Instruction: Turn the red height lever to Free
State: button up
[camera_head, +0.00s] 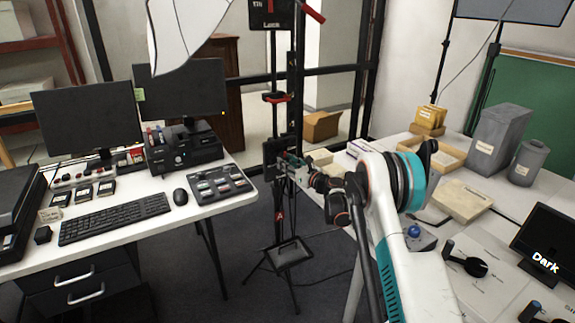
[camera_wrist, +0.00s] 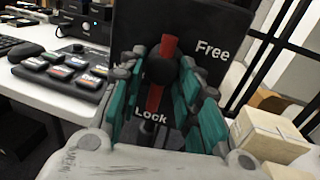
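The red height lever (camera_wrist: 153,98) is a narrow red bar with a black round knob (camera_wrist: 160,70), on a dark panel (camera_wrist: 205,22) in the wrist view. The panel reads "Free" at upper right and "Lock" below. The lever stands nearly upright, its top leaning slightly right, with its lower end by "Lock". My gripper (camera_wrist: 162,66) is open, its teal fingers on either side of the lever and knob; contact cannot be told. In the head view, my gripper (camera_head: 284,163) is at the dark panel on the black column stand, and the lever is hidden there.
A white desk (camera_head: 225,196) with a button panel (camera_head: 218,184), keyboard and monitors stands left. A table with grey boxes (camera_head: 497,138) and a "Dark" screen (camera_head: 546,240) stands right. Higher on the column is another dark plate (camera_head: 270,14) with red parts. A tripod base (camera_head: 286,252) stands below.

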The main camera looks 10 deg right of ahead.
grip_shut()
jog(key=shift+n, duration=0.3)
jog(key=shift+s+d+r+n+g+h+p, duration=0.15)
jog(key=shift+n+h+p, duration=0.35)
jog(key=shift+n, duration=2.05)
jog(key=shift+w+a+r+n+g+h+p, duration=0.15)
jog(key=shift+n+h, duration=0.55)
jog(key=shift+n, duration=1.8)
jog(key=shift+s+d+r+n+g+h+p, duration=0.15)
jog(key=shift+n+h+p, duration=0.35)
jog(key=shift+n, duration=2.05)
jog(key=shift+h, duration=0.3)
